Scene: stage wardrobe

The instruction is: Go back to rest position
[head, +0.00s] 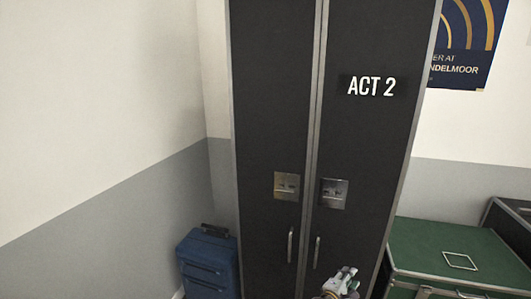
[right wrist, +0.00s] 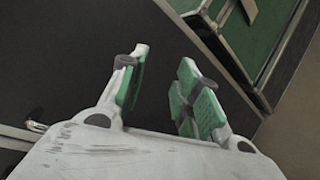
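My right gripper (head: 343,279) shows at the bottom of the head view, in front of the right door of a tall dark wardrobe (head: 375,140). In the right wrist view its two green-padded fingers (right wrist: 160,90) stand apart with nothing between them. The wardrobe doors look closed. Each has a metal latch plate, and the right door carries the label "ACT 2". The left door handle (head: 290,245) and right door handle (head: 317,252) are both free of my gripper. My left gripper is not in view.
A blue case (head: 208,263) stands on the floor left of the wardrobe. A green-topped trunk (head: 430,245) stands to the right, close to my right gripper's side. A poster (head: 465,40) hangs on the back wall. A wall closes off the left.

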